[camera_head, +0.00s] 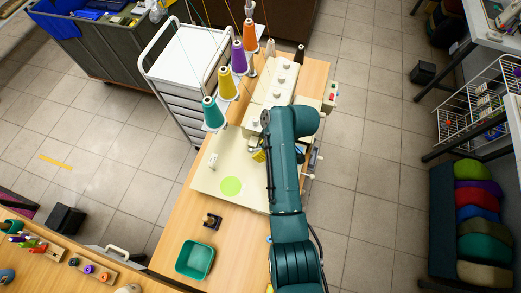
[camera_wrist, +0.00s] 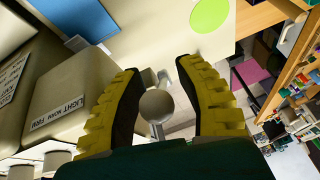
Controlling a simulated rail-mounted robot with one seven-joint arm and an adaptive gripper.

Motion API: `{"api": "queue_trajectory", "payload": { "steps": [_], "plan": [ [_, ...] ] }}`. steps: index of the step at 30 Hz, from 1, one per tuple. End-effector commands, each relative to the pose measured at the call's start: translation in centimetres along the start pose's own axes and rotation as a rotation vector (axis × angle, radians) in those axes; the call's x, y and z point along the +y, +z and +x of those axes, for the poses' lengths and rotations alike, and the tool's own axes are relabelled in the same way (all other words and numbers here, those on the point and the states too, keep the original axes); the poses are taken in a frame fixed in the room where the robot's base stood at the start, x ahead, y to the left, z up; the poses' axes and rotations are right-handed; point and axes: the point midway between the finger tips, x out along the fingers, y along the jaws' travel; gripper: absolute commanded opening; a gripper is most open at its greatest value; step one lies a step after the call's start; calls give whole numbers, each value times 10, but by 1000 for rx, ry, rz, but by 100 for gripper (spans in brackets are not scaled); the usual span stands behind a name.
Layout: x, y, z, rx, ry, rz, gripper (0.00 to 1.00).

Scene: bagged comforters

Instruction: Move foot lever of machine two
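In the head view a cream sewing machine (camera_head: 268,98) stands on a wooden table, partly hidden by my teal arm. My gripper (camera_head: 259,155) is at the machine's near end, mostly hidden under the arm. In the wrist view my gripper (camera_wrist: 158,72) has its two yellow, black-padded fingers apart. A lever with a round grey knob (camera_wrist: 156,105) lies between them, with visible gaps on both sides. I cannot tell how deep it sits between the fingers.
Thread cones, such as the teal one (camera_head: 212,113), stand left of the machine. A white drawer cart (camera_head: 190,60) stands behind left.

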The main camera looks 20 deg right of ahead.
Motion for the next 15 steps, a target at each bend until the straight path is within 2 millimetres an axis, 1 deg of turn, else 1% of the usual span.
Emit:
{"api": "queue_trajectory", "payload": {
  "steps": [1,3,10,11,15],
  "plan": [
    [0,0,5,-1,-1,0,35],
    [0,0,9,-1,0,-1,35],
    [0,0,10,0,0,-1,35],
    [0,0,10,0,0,-1,37],
    [0,0,10,0,0,0,10]
  ]
}}
